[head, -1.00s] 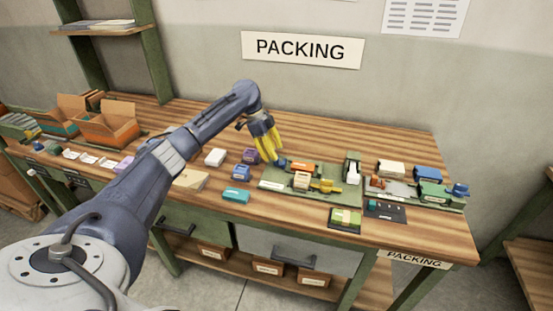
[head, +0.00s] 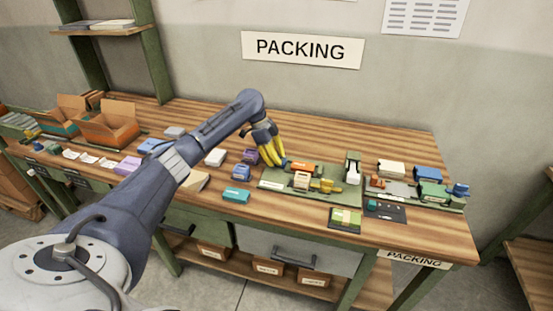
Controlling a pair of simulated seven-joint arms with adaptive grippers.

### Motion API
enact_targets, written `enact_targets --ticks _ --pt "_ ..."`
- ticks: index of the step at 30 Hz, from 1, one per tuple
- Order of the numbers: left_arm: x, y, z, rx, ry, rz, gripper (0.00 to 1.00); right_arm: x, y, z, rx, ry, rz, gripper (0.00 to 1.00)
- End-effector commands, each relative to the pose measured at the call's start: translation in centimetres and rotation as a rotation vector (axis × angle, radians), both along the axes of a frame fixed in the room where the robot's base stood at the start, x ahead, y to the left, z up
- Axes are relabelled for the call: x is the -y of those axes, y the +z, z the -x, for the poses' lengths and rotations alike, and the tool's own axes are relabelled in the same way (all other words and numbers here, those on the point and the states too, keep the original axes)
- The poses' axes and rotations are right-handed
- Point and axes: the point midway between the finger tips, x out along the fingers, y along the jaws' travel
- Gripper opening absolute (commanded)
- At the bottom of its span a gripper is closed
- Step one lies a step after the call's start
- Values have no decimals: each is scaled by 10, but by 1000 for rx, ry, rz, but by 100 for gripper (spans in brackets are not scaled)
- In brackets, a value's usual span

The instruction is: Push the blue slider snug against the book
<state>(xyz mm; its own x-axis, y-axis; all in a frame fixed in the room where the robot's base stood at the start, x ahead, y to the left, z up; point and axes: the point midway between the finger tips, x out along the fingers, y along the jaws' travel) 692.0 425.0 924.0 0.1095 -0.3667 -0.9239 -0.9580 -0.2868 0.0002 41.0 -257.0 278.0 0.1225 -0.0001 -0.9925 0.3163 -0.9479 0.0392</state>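My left gripper (head: 276,156) has yellow fingers and points down at the left back corner of a green fixture board (head: 272,183). Its fingers look close together, but their gap cannot be made out. A small blue piece, perhaps the slider, is mostly hidden at the fingertips. Just right of the fingertips an orange block (head: 303,166), perhaps the book, lies on the board. A cream block (head: 301,181) and a yellow piece (head: 325,186) sit in front of it. Whether the blue piece touches the orange block cannot be told. My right gripper is not in view.
A white-topped green device (head: 353,168) stands at the board's right. Blue (head: 241,172), purple (head: 250,156) and teal (head: 236,195) items lie to the left. A grey tray area with several blocks is at the right. The back of the wooden bench (head: 340,137) is clear.

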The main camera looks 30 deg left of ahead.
Motion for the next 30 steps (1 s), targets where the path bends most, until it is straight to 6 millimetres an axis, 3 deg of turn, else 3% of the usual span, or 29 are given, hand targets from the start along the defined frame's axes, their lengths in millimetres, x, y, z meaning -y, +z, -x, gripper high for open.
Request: enact_targets --ticks 4,14,23,30 --pt "0 0 0 0 0 0 0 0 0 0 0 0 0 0" --pt "1 0 0 -1 0 0 0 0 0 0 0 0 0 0" --pt "38 0 -11 1 -3 2 0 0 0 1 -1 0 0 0" --pt "42 0 -12 0 -3 4 0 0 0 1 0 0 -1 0"
